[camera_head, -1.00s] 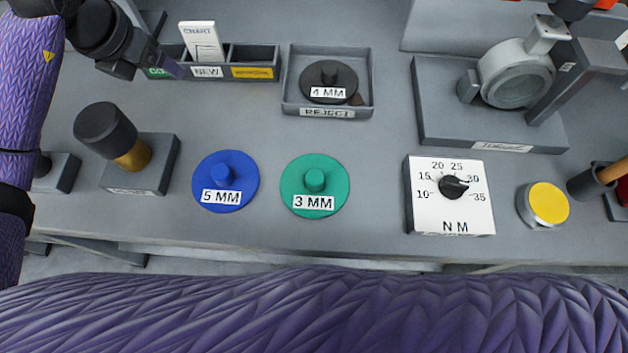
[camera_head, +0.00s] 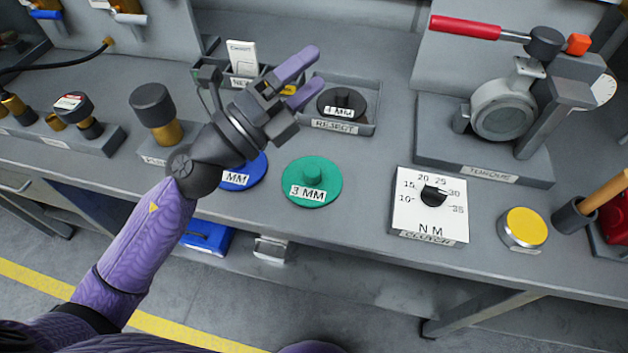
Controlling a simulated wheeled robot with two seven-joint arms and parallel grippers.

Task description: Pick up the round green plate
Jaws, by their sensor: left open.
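The round green plate (camera_head: 322,192) lies flat on the grey bench, with a green knob in its middle and a "3 MM" label on its front. My left gripper (camera_head: 306,78) is open and empty, its two purple fingers apart. It is in the air above the bench, up and slightly left of the green plate in the picture, near the reject tray. The left arm comes in from the lower left and covers part of the blue plate (camera_head: 252,176). My right gripper does not show.
A black "4 MM" plate (camera_head: 341,101) lies in the reject tray (camera_head: 371,117). A torque dial box (camera_head: 410,218), a yellow-topped puck (camera_head: 523,226) and a valve fixture (camera_head: 502,110) stand to the right. The bench is clear between the green plate and the dial box.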

